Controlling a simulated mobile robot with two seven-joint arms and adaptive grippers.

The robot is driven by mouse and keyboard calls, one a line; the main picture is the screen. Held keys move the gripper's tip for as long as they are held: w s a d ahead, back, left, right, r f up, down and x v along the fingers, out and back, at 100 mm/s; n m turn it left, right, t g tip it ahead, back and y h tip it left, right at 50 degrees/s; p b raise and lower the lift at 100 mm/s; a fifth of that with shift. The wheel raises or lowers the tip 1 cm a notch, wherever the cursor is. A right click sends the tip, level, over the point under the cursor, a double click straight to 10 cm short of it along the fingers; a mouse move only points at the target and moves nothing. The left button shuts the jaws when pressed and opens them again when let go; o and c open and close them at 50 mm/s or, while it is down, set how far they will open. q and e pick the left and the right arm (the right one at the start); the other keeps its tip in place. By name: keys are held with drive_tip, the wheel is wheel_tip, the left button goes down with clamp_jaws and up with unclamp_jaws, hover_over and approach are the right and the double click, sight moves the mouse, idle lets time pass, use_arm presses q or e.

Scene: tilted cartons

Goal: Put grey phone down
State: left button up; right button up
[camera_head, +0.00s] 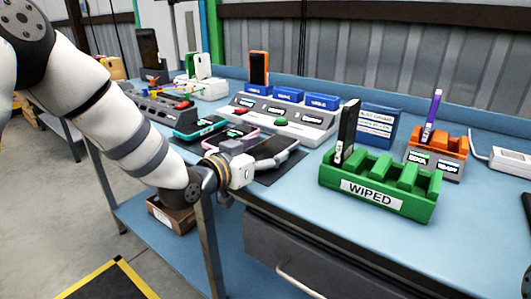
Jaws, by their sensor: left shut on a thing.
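My left gripper (272,157) is low over the near edge of the blue bench, shut on the grey phone (272,148). The phone shows as a dark, flat screen between the fingers, lying roughly level. Its sides are partly hidden by the fingers. It is over a dark mat (284,171) on the bench top; I cannot tell whether it touches the mat.
A teal-edged phone (199,128) and a pinkish device (231,138) lie left of the gripper. A grey console (300,122) stands behind. A green WIPED rack (379,187) holding a dark phone (347,130) stands to the right. Bare bench (470,210) lies farther right.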

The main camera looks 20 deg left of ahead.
use_arm(q)
drive_tip(key=shift+f, duration=0.1)
drive_tip(key=o, duration=1.3)
